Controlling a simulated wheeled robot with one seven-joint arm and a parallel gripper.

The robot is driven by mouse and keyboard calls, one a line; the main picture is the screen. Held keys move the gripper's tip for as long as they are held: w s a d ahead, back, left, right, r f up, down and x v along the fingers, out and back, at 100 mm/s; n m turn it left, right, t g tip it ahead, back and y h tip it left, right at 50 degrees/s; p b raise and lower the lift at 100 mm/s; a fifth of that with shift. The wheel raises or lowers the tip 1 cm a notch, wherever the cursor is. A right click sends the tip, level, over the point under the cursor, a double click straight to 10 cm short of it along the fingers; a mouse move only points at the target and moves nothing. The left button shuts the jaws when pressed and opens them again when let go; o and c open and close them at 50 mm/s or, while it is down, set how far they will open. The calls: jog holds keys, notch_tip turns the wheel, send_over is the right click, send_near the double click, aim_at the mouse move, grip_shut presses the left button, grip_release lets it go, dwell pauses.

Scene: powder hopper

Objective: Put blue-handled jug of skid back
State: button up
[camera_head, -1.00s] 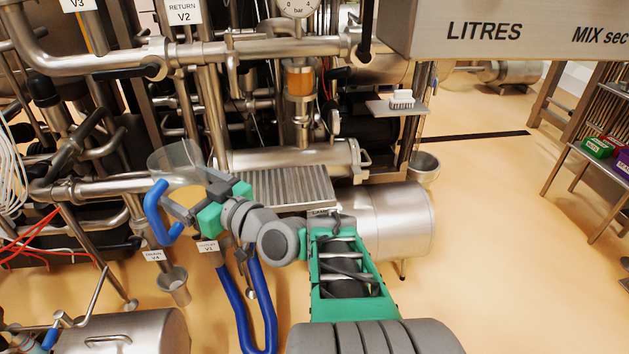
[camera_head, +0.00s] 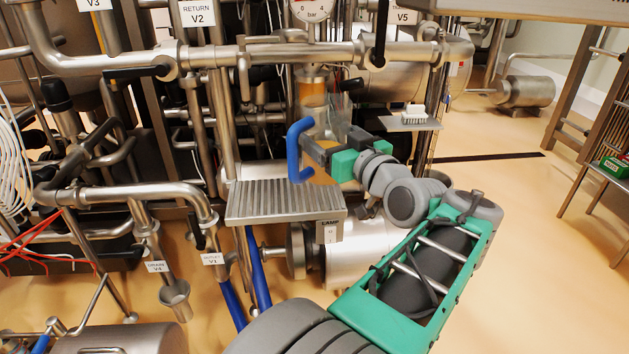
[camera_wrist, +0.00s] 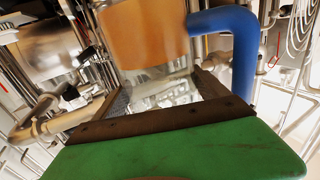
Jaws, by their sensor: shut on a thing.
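The blue-handled jug is clear-walled and shows its blue handle (camera_head: 295,152) on the left in the head view. My gripper (camera_head: 318,150) is shut on the jug and holds it in the air, above and right of the ribbed metal shelf (camera_head: 262,203) on the skid's front. In the wrist view the clear jug body (camera_wrist: 150,35) rises beyond my gripper (camera_wrist: 160,92), with the blue handle (camera_wrist: 243,55) at right. The jug looks amber there; I cannot tell whether that is liquid or background. My gripper partly hides the jug.
A small ledge with a white brush (camera_head: 413,111) is right of my gripper. A horizontal pipe (camera_head: 250,55) and an amber sight glass (camera_head: 311,88) are behind and above the jug. The ribbed shelf's top is bare.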

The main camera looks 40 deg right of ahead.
jog(key=w+d+f+b, duration=0.4)
jog(key=w+d+f, duration=0.2)
jog(key=w+f, duration=0.5)
jog(key=shift+d+f+b, duration=0.3)
jog(key=shift+f+b, duration=0.1)
jog(key=shift+f, duration=0.3)
jog(key=shift+w, duration=0.1)
jog(key=shift+f, duration=0.15)
jog(key=o, duration=2)
jog(key=shift+f, duration=0.1)
jog(key=shift+c, duration=0.2)
